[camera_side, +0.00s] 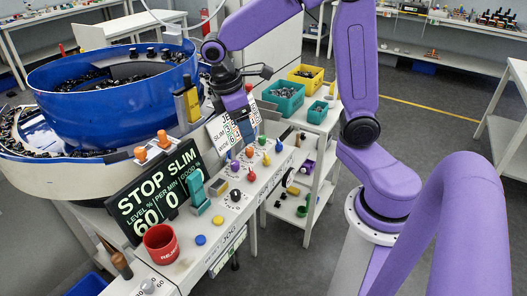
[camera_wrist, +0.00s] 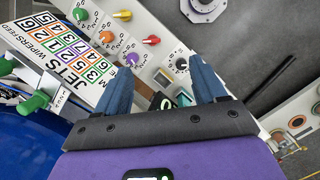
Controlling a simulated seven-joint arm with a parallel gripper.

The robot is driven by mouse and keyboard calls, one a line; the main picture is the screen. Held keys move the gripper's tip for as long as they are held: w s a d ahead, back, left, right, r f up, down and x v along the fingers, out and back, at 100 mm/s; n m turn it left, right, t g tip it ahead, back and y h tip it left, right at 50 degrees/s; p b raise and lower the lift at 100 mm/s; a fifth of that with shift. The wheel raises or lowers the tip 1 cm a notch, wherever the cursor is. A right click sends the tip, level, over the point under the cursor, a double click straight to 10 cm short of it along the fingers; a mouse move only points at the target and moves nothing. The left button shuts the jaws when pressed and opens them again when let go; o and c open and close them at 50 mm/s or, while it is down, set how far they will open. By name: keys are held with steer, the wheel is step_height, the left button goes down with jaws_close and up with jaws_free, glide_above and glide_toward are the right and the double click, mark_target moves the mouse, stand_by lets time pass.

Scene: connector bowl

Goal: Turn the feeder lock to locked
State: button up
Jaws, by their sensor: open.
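The control panel carries a black rotary knob (camera_side: 235,195) with a printed dial, also in the wrist view (camera_wrist: 182,64) just ahead of my right finger. A teal upright lever piece (camera_side: 196,190) stands on the panel to its left. No label I can read says which control is the feeder lock. My gripper (camera_wrist: 160,66) is open, its two blue fingers apart with nothing held between them. In the side view my gripper (camera_side: 246,136) hangs above the far part of the panel, apart from the black knob; its fingertips are hard to make out.
Coloured knobs, including a purple one (camera_side: 235,166) and a red one (camera_side: 279,145), line the panel close together. A blue bowl feeder (camera_side: 75,120) and a black display (camera_side: 155,193) stand left. A red mug (camera_side: 161,244) is in front. Small bins (camera_side: 283,103) sit behind.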

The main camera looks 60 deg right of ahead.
steer(key=w+d+m+g, duration=0.1)
steer(key=w+d+g, duration=0.1)
steer(key=w+d, duration=0.45)
glide_toward(266, 156)
steer(key=shift+h, duration=0.3)
steer(key=x, duration=0.8)
steer(key=shift+a+f, duration=0.1)
steer(key=shift+a, duration=0.1)
steer(key=c, duration=1.1)
steer(key=shift+o, duration=0.2)
